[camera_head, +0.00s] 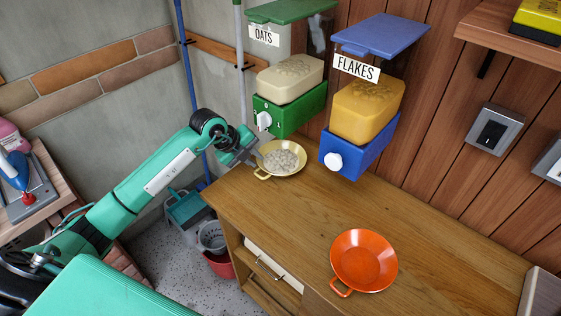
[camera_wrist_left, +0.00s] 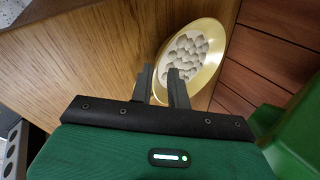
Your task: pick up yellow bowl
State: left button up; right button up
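The yellow bowl (camera_head: 302,164) sits on the wooden counter below the dispensers and holds pale oats (camera_head: 281,159). Its small loop handle faces the front left. In the left wrist view the bowl (camera_wrist_left: 214,40) lies just beyond the fingertips. My left gripper (camera_head: 257,158) is at the bowl's left rim. The wrist view shows its fingers (camera_wrist_left: 160,71) apart, one over the bowl's near edge and one outside it. I cannot tell whether they touch the rim. My right gripper is not in view.
A green oats dispenser (camera_head: 290,112) and a blue flakes dispenser (camera_head: 360,150) hang over the counter's back edge, close to the bowl. An orange pan (camera_head: 364,260) stands at the front right. The counter (camera_head: 300,210) between is clear. A shelf (camera_head: 500,28) juts out at upper right.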

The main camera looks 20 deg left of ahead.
aim_at(258, 161)
pick_arm(q)
jog(key=p+x, duration=0.1)
jog(key=x, duration=0.3)
jog(key=shift+f, duration=0.15)
grip_shut()
jog(key=shift+a, duration=0.15)
